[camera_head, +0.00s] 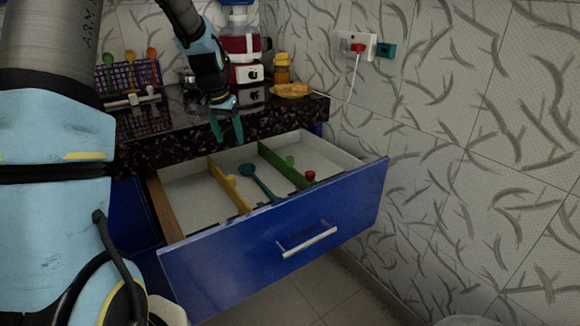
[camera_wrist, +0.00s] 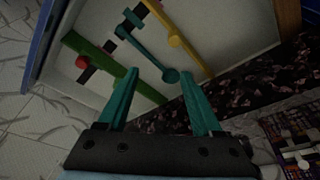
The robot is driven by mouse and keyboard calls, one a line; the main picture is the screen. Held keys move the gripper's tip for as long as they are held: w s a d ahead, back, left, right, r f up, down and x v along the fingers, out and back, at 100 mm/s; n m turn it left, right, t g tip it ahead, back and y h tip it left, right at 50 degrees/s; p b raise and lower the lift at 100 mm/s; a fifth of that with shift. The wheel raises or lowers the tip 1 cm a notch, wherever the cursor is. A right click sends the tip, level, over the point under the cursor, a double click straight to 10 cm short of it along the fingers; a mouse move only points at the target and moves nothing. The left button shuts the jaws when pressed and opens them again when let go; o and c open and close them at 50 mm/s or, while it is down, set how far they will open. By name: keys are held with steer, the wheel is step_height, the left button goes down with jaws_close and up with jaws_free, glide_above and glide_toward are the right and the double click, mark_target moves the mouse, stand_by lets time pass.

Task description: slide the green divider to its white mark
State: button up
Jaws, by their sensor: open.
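The green divider (camera_head: 284,166) stands across the right part of the open drawer, running front to back. In the wrist view the green divider (camera_wrist: 112,66) slants down towards my left-hand finger. My gripper (camera_head: 227,143) hangs above the back of the drawer, left of the green divider. Its teal fingers (camera_wrist: 160,76) are apart with nothing between them. The yellow divider (camera_head: 229,187) stands further left, with a teal spoon (camera_head: 257,182) between the two dividers. I cannot make out the white mark on the pale drawer floor.
The blue drawer (camera_head: 280,240) is pulled out below a dark speckled counter (camera_head: 165,122). A blender (camera_head: 242,52) and yellow jar (camera_head: 282,70) stand behind. A tiled wall is at right.

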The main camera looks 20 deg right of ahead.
mark_target(290, 157)
steer(key=w+d+f+m+h+b, duration=0.1)
steer(key=w+d+f+m, duration=0.2)
steer(key=d, duration=0.6)
steer(key=w+d+f+m+h+b, duration=0.15)
steer(key=w+d+f, duration=0.25)
steer(key=d, duration=0.6)
steer(key=shift+n+y, duration=0.35)
steer(key=p+x, duration=0.1)
steer(key=x, duration=0.9)
steer(key=shift+s+f, duration=0.1)
steer(key=shift+f, duration=0.3)
jaws_close()
